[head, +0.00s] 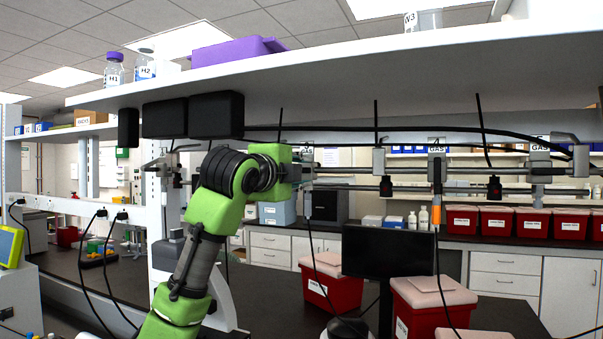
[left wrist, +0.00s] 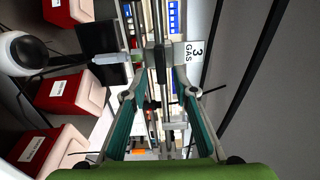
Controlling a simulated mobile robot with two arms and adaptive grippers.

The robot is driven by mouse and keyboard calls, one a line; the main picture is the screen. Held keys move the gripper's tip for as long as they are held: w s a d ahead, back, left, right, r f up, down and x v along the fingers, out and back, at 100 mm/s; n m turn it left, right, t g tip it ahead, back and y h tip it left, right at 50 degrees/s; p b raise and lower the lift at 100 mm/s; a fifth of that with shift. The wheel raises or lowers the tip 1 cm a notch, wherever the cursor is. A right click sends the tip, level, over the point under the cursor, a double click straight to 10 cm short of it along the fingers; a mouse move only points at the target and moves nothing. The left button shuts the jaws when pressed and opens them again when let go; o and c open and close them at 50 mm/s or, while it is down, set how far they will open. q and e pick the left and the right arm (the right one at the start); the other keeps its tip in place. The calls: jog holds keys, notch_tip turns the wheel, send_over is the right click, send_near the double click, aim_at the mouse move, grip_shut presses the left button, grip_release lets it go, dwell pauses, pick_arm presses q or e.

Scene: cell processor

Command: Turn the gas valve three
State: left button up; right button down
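Gas valve three shows in the left wrist view as a grey block (left wrist: 157,57) on metal rails, with a white "3 GAS" label (left wrist: 194,50) beside it. A pale lever-like part (left wrist: 110,58) sticks out to its left. My left gripper (left wrist: 159,94) is open, with its teal fingers spread. The valve lies just beyond the fingertips; I cannot tell whether they touch it. In the head view my left gripper (head: 305,173) reaches the rails beside a partly hidden "GAS" label (head: 307,149). My right gripper is not in view.
A valve labelled "4 GAS" (head: 436,145) and another gas valve (head: 540,150) sit farther right on the rails. A shelf (head: 400,70) hangs above. Below are a black monitor (head: 385,252), red bins (head: 430,305) and hanging cables.

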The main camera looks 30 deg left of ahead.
pick_arm(q)
jog(key=shift+s+a, duration=0.1)
jog(key=shift+s, duration=0.2)
jog(key=s, duration=1.1)
jog(key=shift+s+d, duration=0.2)
jog(key=shift+d, duration=0.25)
